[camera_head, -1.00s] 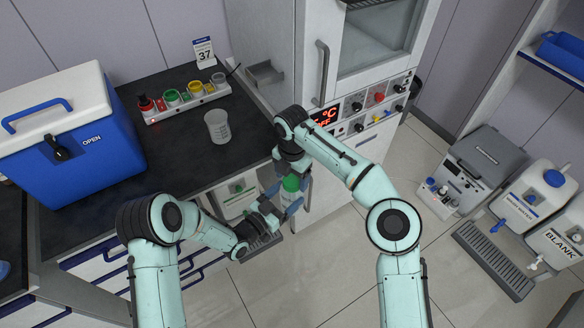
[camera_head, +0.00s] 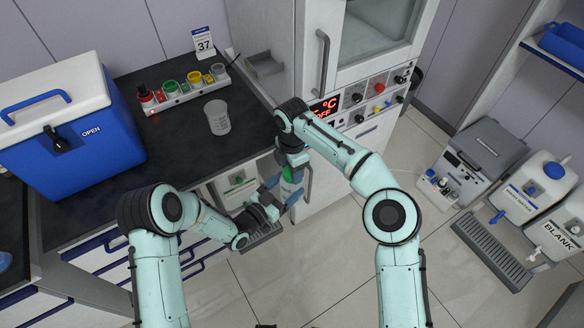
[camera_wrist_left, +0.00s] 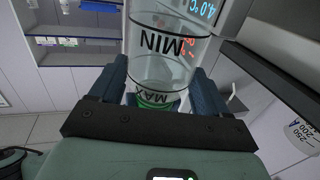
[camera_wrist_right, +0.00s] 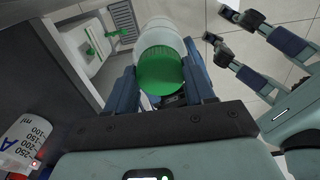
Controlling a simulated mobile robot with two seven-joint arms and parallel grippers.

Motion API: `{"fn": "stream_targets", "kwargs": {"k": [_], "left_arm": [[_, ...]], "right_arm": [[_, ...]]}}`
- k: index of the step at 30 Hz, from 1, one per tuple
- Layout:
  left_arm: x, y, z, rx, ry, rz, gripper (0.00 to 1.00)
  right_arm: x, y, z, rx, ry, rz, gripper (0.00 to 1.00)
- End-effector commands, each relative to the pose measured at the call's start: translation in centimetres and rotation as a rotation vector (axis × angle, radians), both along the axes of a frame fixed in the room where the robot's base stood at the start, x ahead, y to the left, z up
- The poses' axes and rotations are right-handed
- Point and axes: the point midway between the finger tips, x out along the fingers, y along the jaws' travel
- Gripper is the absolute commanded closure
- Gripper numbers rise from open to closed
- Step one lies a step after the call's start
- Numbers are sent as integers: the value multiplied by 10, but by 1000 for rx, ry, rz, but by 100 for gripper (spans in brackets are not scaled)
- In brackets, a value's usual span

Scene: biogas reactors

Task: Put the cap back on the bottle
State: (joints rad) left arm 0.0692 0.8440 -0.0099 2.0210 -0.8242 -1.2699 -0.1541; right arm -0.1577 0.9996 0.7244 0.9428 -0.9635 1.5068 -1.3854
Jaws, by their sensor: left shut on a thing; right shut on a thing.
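The bottle (camera_wrist_left: 165,55) is clear, with MIN and MAX marks, and stands between the fingers of my left gripper (camera_wrist_left: 160,85), which is shut on it. The left gripper (camera_head: 283,192) reaches in from the left below the counter edge in the head view. The green cap (camera_wrist_right: 160,70) sits between the fingers of my right gripper (camera_wrist_right: 165,85), which is shut on it at the end of the pale bottle (camera_wrist_right: 160,25). The cap (camera_head: 288,174) is partly hidden under the right gripper in the head view. I cannot tell whether it is fully seated.
A beaker (camera_head: 217,117), a rack of coloured-ring holders (camera_head: 183,90) and a blue cooler (camera_head: 75,150) stand on the dark counter (camera_head: 185,145). The cabinet with its handle (camera_head: 322,75) is close behind my right gripper. Floor (camera_head: 330,250) is clear in front.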

Motion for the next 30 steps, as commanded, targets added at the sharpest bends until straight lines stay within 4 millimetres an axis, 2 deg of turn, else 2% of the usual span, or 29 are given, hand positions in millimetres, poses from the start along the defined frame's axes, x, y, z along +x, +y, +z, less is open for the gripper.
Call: {"fn": "stream_targets", "kwargs": {"k": [3,12,15,19,20,21,22,30], "left_arm": [[1,0,2,-2,-6,0,100],[1,0,2,-3,-7,0,100],[1,-1,2,-2,-6,0,100],[1,-1,2,-2,-6,-1,100],[1,-1,2,-2,-6,-1,100],[1,-1,2,-2,-6,-1,100],[1,-1,2,-2,-6,-1,100],[1,-1,2,-2,-6,0,100]], "right_arm": [[0,0,1,-2,-5,-291,83],[0,1,1,-1,-4,-1004,83],[0,0,0,-1,-2,-1146,83],[0,0,0,-1,0,-1135,83],[0,0,0,-1,0,-1135,40],[0,0,0,-1,0,-1134,27],[0,0,0,-1,0,-1134,21],[0,0,0,-1,0,-1132,21]]}}
